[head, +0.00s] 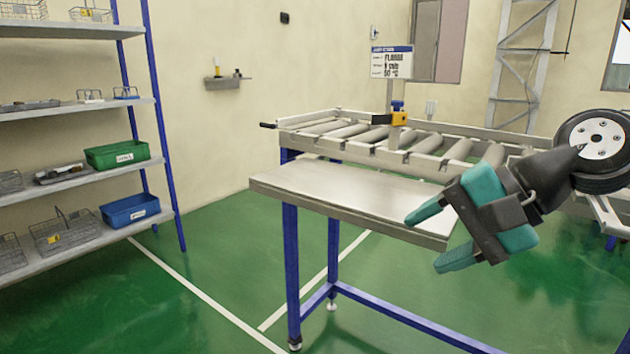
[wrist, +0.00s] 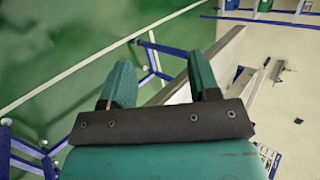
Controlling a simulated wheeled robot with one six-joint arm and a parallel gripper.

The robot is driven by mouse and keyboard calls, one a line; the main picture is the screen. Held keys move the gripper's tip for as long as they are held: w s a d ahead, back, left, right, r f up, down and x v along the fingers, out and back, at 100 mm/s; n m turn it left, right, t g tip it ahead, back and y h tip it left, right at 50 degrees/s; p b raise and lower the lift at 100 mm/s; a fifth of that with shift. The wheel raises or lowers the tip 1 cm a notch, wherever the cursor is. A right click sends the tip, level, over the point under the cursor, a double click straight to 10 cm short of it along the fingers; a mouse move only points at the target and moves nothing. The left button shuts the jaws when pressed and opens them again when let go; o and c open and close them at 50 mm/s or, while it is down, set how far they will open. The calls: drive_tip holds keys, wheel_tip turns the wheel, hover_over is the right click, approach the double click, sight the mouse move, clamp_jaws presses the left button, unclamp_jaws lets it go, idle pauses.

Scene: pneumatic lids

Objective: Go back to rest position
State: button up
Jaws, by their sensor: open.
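My gripper (head: 432,236) is in the right part of the head view, in front of the right end of a metal-topped table (head: 335,188). Its two teal fingers point left and are spread apart with nothing between them. In the wrist view, my gripper (wrist: 160,85) shows both fingers open and empty, with green floor and blue table legs beyond them. In the head view, part of the table's right end is hidden behind my gripper.
A roller conveyor (head: 425,143) runs behind the table, with a sign (head: 391,62) on a post. A wheel (head: 597,140) is at the far right. A shelf rack (head: 75,175) with a green bin (head: 117,154) and a blue bin (head: 130,210) stands left. Floor between rack and table is clear.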

drive_tip(key=s+f+n+g+h, duration=0.4)
drive_tip(key=s+f+n, duration=0.2)
drive_tip(key=s+n, duration=0.7)
wheel_tip(320, 180, up, 18)
drive_tip(key=p, duration=1.8)
drive_tip(key=shift+s+d+n+h, duration=0.25)
drive_tip(key=shift+s+n+h, duration=0.05)
